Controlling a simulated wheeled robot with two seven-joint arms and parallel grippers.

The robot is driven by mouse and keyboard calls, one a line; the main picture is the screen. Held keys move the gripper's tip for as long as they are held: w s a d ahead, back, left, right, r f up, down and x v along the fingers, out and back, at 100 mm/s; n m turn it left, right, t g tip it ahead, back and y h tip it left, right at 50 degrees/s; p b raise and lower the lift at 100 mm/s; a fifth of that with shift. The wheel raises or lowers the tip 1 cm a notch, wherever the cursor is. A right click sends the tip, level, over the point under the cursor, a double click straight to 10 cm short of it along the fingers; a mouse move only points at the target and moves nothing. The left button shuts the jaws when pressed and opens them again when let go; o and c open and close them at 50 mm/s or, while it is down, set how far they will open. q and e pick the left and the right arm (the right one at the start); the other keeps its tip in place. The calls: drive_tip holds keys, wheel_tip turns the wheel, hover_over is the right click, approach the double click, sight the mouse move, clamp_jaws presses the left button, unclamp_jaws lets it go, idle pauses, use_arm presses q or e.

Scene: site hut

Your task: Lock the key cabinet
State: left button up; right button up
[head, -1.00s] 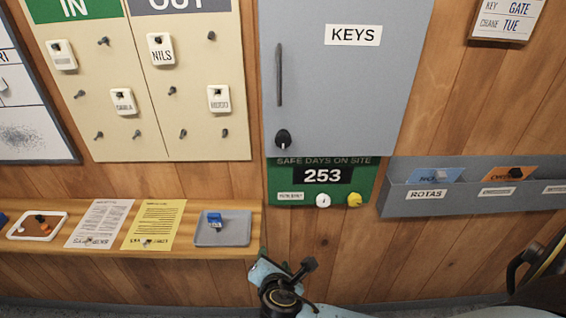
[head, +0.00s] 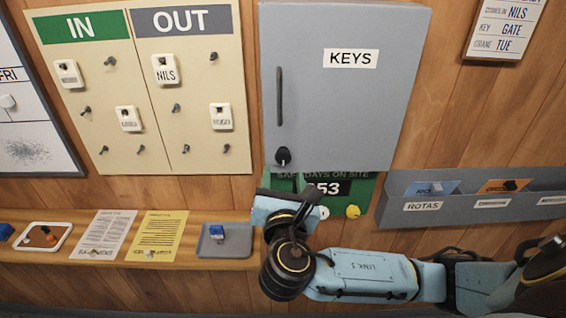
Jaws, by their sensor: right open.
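The grey key cabinet (head: 345,105) hangs on the wooden wall with its door looking shut. It has a "KEYS" label, a long dark handle (head: 280,97) on the left and a black knob (head: 283,156) below the handle. The knob's exact turn is too small to tell. My right gripper (head: 284,183) is open and empty just below the knob, pointing up toward it. It appears apart from the knob. My right wrist hides part of the fingers. My left gripper is out of view.
A green safe-days sign (head: 362,192) sits below the cabinet, partly hidden by my right gripper. A wooden shelf (head: 190,255) with papers and a grey tray (head: 238,246) is at lower left. A grey rota rack (head: 470,205) is at right. An IN/OUT board (head: 195,125) hangs left.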

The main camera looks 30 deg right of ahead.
sight(283, 162)
drive_tip(key=x, duration=0.5)
drive_tip(key=shift+w, duration=0.1)
drive_tip(key=c, duration=1)
